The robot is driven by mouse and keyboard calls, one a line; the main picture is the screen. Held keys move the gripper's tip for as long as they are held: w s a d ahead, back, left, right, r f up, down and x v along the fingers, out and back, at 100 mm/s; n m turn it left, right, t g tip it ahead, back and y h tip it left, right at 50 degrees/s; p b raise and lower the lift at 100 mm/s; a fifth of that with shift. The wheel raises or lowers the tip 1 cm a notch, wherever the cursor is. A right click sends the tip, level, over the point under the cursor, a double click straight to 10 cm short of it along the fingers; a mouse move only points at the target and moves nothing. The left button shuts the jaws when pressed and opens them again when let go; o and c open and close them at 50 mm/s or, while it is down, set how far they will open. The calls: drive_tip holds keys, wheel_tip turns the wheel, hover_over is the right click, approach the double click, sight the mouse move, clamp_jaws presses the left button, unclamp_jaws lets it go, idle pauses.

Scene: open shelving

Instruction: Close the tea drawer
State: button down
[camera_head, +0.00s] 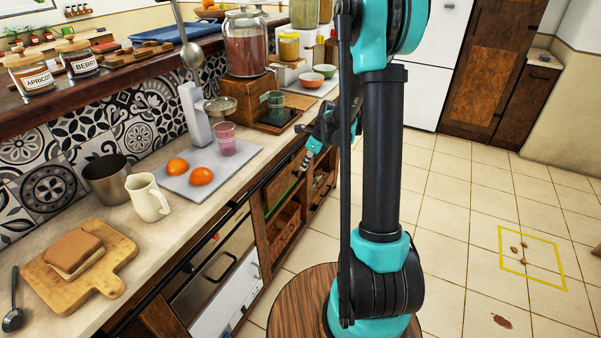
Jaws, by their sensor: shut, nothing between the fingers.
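My gripper (306,164) is at the counter's front edge, in the middle of the view and partly behind my own arm. Its fingers point down and look closed and empty. Below it is a wooden drawer front (278,187) in the cabinet under the counter. I cannot tell whether this is the tea drawer, how far it stands out, or whether the gripper touches it. A second narrow front (318,178) to its right is mostly hidden by my arm.
Wicker baskets (284,229) sit in open shelving below. The counter holds a grey tray (222,172) with oranges and a pink glass, a cream jug (148,197), a metal pot (107,181) and a cutting board (116,263). The tiled floor (450,190) at right is mostly clear.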

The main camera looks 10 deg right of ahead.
sight(297, 155)
drive_tip(key=w+d+t+y, duration=0.3)
drive_tip(key=w+d+y, duration=0.1)
drive_tip(key=w+d, duration=0.5)
drive_tip(key=x, duration=1)
drive_tip(key=shift+a+f, duration=0.2)
drive_tip(key=shift+a, duration=0.25)
drive_tip(key=shift+w+a, duration=0.25)
drive_tip(key=shift+a, duration=0.05)
drive_tip(key=w+a, duration=0.1)
drive_tip(key=a, duration=0.1)
drive_tip(key=shift+w+a, duration=0.3)
drive_tip(key=shift+w, duration=0.1)
drive_tip(key=shift+w+a, duration=0.15)
drive_tip(key=shift+w, duration=0.05)
drive_tip(key=shift+r, duration=0.1)
